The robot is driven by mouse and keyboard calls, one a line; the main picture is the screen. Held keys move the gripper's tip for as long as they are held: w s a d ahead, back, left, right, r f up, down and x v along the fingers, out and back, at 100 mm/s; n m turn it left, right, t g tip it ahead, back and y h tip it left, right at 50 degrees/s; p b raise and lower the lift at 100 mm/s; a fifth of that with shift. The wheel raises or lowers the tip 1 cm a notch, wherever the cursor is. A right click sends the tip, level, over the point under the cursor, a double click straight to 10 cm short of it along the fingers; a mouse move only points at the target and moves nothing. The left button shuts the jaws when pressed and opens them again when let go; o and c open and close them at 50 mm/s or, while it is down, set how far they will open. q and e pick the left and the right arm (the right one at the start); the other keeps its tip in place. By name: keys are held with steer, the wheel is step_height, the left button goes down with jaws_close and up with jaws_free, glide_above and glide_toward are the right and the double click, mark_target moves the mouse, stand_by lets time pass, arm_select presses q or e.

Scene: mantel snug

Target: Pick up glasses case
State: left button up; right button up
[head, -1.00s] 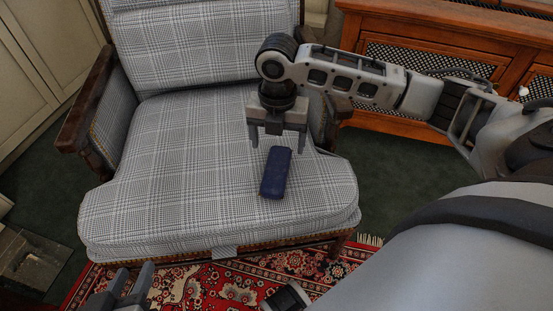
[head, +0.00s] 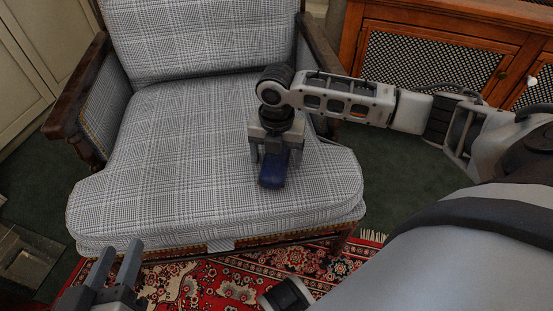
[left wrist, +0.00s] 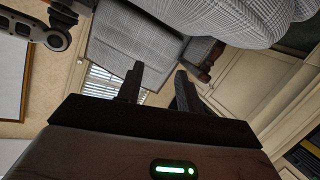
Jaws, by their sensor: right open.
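The dark blue glasses case (head: 272,172) lies on the plaid seat of the armchair (head: 180,160), near its right front. My right gripper (head: 274,160) is over the case from above, open, with its fingers on either side of it. The gripper hides the far part of the case. I cannot tell whether the fingers touch it. My left gripper (head: 116,266) is low in front of the chair, open and empty, its two fingers apart. Its fingers also show in the left wrist view (left wrist: 158,85), with nothing between them.
The chair has wooden arms (head: 82,85) on both sides and a plaid backrest (head: 200,40) behind the seat. A wooden cabinet with mesh doors (head: 430,55) stands at the back right. A red patterned rug (head: 220,285) lies in front. The left of the seat is clear.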

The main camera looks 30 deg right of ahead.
steer(key=c, duration=1.1)
steer(key=shift+r, duration=0.2)
